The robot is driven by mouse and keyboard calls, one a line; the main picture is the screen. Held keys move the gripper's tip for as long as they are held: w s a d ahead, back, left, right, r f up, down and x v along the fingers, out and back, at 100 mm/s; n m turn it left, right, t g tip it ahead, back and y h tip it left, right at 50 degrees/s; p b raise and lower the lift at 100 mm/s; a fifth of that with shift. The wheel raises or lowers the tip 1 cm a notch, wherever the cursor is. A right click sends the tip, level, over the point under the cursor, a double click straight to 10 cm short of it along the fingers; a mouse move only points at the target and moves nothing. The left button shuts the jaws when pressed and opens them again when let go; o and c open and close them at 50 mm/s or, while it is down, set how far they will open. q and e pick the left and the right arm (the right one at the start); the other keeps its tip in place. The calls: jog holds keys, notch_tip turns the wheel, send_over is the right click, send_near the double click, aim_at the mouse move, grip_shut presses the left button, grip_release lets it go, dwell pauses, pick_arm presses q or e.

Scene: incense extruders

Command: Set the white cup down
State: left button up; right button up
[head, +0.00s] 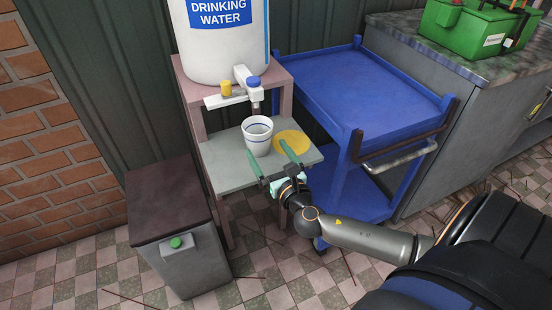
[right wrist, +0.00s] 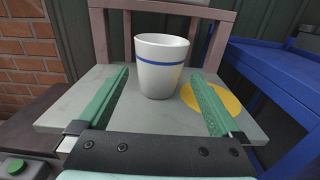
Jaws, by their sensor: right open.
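The white cup (head: 257,137) with a blue stripe stands upright on the grey shelf (head: 226,158) below the water tap. In the right wrist view the cup (right wrist: 160,66) stands beyond and between my finger tips, with a gap on both sides. My right gripper (head: 268,156) is open and empty, its two green fingers reaching over the shelf; it also shows in the right wrist view (right wrist: 164,92). A yellow disc (head: 292,142) lies flat on the shelf to the right of the cup, partly covered by my right finger. My left gripper is not in view.
A white drinking water tank (head: 222,58) with a tap (head: 246,84) stands above the shelf. A blue cart (head: 365,85) is close on the right. A grey bin (head: 172,250) with a dark lid stands at the left.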

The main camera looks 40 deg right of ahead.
jog(key=s+a+f+m+g+y, duration=0.3)
jog(key=s+a+f+m, duration=0.5)
jog(key=m, duration=0.7)
jog(key=s+a+f+m+g+y, duration=0.4)
jog(key=s+a+f+m, duration=0.4)
jog(key=m, duration=0.7)
jog(key=s+a+g, duration=0.1)
jog(key=s+a, duration=0.1)
jog(key=s, duration=0.1)
jog(key=shift+a+f+m+g, duration=0.2)
jog(key=shift+m+g, duration=0.1)
jog(key=shift+m, duration=0.1)
jog(key=shift+d, duration=0.1)
